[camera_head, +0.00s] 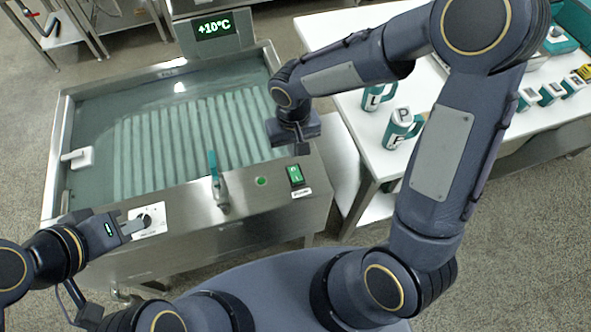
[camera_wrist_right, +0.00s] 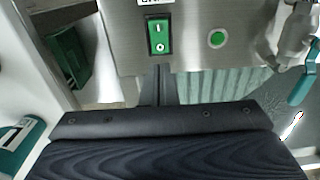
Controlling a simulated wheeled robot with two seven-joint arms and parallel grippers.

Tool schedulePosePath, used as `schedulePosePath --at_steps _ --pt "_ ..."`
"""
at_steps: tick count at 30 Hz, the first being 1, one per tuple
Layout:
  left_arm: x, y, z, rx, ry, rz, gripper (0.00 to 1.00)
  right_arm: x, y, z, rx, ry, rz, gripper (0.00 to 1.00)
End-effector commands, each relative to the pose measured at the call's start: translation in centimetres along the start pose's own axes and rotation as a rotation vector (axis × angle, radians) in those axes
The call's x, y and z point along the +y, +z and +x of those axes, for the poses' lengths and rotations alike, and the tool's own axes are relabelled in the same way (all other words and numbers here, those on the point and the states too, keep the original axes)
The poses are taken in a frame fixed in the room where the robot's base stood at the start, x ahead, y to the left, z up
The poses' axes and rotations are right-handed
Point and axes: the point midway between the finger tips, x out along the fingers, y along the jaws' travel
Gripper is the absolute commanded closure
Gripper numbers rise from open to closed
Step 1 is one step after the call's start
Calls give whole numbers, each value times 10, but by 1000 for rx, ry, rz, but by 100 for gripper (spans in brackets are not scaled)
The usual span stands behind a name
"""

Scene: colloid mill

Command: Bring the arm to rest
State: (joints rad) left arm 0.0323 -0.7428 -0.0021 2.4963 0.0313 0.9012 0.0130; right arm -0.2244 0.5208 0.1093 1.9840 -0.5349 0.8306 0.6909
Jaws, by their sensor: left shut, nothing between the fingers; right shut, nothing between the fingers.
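My right arm reaches over from the right. Its gripper (camera_head: 302,148) is shut and empty, pointing down above the front panel of the steel water bath, close to the green rocker switch (camera_head: 295,174). In the right wrist view the shut fingers (camera_wrist_right: 159,85) show just below the switch (camera_wrist_right: 158,36); I cannot tell whether they touch it. My left gripper (camera_head: 136,227) is shut, with its fingertips at the round dial (camera_head: 148,219) on the left of the panel. I cannot tell whether it touches the dial.
The water-filled bath (camera_head: 52,165) has a display reading +10°C (camera_head: 214,27). A teal-handled valve (camera_head: 217,180) and a green lamp (camera_head: 261,181) sit on its front. A white table (camera_head: 320,30) at right carries lettered mugs (camera_head: 402,130) and small boxes.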

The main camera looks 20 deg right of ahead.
Motion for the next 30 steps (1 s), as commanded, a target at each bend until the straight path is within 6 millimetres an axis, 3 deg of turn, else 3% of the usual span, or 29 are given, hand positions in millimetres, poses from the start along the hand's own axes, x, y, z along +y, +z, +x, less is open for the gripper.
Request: schedulePosePath --at_steps 13,17,23,30 --pt "0 0 1 0 0 0 100 1 0 0 1 -1 1 100" --pt "0 0 0 0 0 0 100 13 6 -16 22 -20 22 100" --pt "0 0 1 0 0 0 100 57 42 -73 113 -107 90 100" --pt "0 0 1 0 0 0 100 88 110 -120 274 -242 158 100"
